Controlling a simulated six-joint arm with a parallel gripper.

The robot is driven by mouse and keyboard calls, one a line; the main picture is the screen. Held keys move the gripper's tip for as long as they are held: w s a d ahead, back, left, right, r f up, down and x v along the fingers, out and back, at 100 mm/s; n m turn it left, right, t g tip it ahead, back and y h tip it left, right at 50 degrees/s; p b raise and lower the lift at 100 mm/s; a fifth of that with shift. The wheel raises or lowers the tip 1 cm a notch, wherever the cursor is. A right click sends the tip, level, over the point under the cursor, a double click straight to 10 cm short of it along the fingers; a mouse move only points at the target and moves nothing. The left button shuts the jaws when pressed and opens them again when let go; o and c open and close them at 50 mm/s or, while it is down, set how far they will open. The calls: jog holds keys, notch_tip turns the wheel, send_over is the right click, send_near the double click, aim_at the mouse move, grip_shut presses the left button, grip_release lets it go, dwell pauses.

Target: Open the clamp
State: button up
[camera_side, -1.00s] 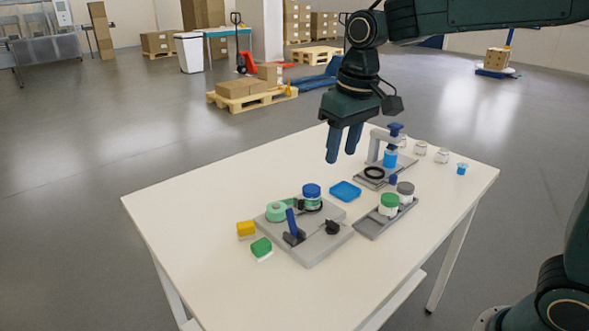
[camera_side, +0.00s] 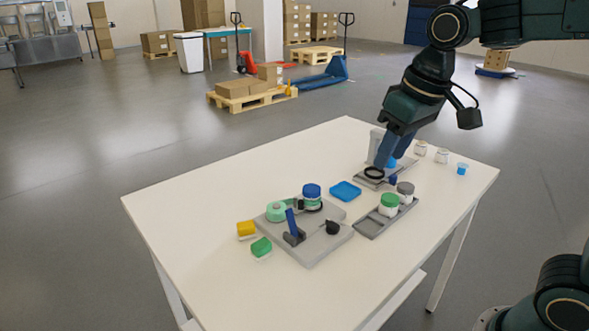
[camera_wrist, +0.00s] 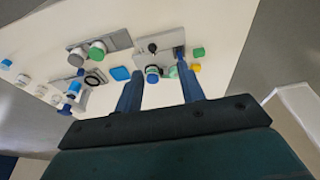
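The clamp has an upright blue handle (camera_side: 292,224) and dark base on a grey plate (camera_side: 320,249); the handle also shows in the wrist view (camera_wrist: 180,52). A jar with a blue lid (camera_side: 312,191) stands on the same plate, beside a mint-green round piece (camera_side: 276,212) and a black knob-like part (camera_side: 332,227). My gripper (camera_side: 383,160) is over the back of the table, tilted, well away from the clamp. In the wrist view its fingers (camera_wrist: 161,75) are apart with nothing held between them.
A tray (camera_side: 371,226) with green-lidded and grey-lidded jars lies right of the plate. A blue square dish (camera_side: 345,191) lies behind it. Yellow (camera_side: 246,229) and green (camera_side: 261,246) blocks sit left. Small jars (camera_side: 441,155) stand back right. The table's left side is clear.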

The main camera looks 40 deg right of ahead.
jog(key=shift+s, duration=0.35)
jog(key=shift+w, duration=0.15)
jog(key=g, duration=0.3)
send_over(290, 209)
notch_tip(290, 209, down, 9)
jog(key=shift+a+f, duration=0.1)
jog(key=shift+f, duration=0.05)
jog(key=shift+f, duration=0.1)
jog(key=shift+f, duration=6.8)
